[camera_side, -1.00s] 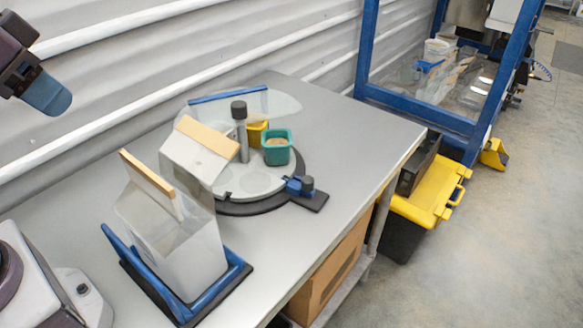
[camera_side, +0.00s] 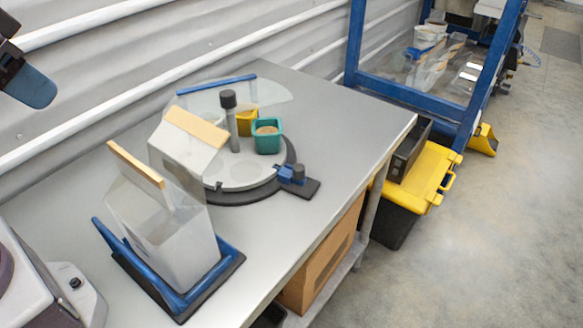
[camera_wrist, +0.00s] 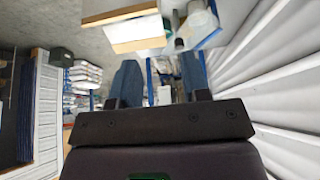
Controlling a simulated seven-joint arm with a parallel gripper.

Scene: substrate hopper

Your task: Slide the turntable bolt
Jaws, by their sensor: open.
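The turntable (camera_side: 245,174) is a pale round plate on a dark base, on a grey metal table. The bolt (camera_side: 291,173), a small blue slider with a dark knob, sits at the turntable's front right edge on a dark tab. My gripper (camera_side: 32,86) is at the far upper left, well away from the bolt. In the wrist view my gripper (camera_wrist: 160,78) has its two blue fingers apart, with nothing between them.
A clear hopper (camera_side: 165,225) with a wooden top strip stands in a blue-edged holder (camera_side: 220,272) at the front left. A clear curved guard (camera_side: 265,93) stands behind the cups. A yellow-lidded box (camera_side: 420,180) is on the floor at right. The table's right end is clear.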

